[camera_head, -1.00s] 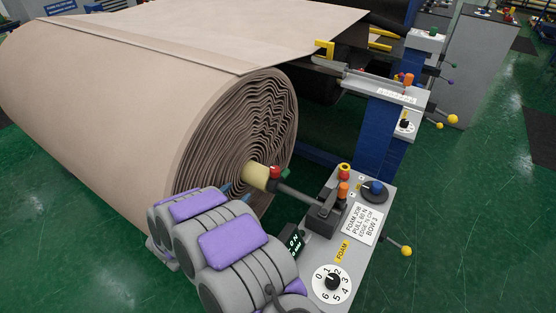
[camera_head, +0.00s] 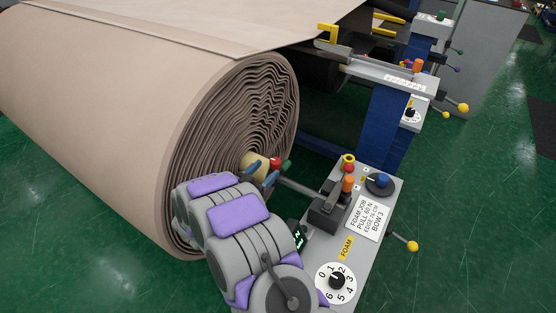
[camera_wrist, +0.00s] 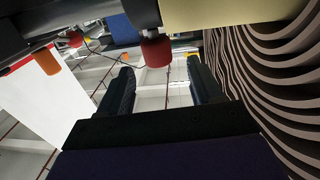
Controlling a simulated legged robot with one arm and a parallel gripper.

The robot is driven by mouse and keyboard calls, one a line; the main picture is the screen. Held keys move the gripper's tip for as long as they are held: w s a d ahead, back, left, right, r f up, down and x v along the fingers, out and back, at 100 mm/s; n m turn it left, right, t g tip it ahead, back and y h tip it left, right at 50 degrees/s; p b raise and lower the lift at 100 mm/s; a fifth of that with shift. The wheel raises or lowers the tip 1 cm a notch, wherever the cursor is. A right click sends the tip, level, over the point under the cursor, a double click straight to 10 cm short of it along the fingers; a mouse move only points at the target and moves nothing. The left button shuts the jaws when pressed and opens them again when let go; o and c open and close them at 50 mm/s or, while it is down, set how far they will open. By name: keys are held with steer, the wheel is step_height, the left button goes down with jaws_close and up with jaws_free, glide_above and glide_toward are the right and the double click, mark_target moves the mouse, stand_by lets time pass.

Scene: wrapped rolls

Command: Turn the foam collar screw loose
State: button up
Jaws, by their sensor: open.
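The foam collar screw has a red knob (camera_head: 275,164) on the dark collar beside the pale core (camera_head: 252,161) of the foam roll. In the wrist view the red knob (camera_wrist: 155,52) hangs under the dark collar (camera_wrist: 142,14), beside the pale core (camera_wrist: 235,10). My gripper (camera_head: 262,175) is at the core end, close to the knob. In the wrist view my gripper (camera_wrist: 160,86) is open and empty. The knob lies beyond the fingertips, roughly in line with the gap, apart from both fingers.
The big beige foam roll (camera_head: 110,100) fills the left; its layered end (camera_wrist: 265,80) is close on the right in the wrist view. The grey stand (camera_head: 310,262) carries a black block (camera_head: 328,208), orange knob (camera_head: 348,183), blue knob (camera_head: 382,181) and numbered dial (camera_head: 337,281).

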mark_target(278, 158)
steer(key=b+x, duration=0.1)
steer(key=x, duration=0.7)
steer(key=shift+s, duration=0.1)
steer(key=c, duration=1)
steer(key=shift+o, duration=0.2)
steer(key=shift+r+y, duration=0.1)
steer(key=shift+y, duration=0.2)
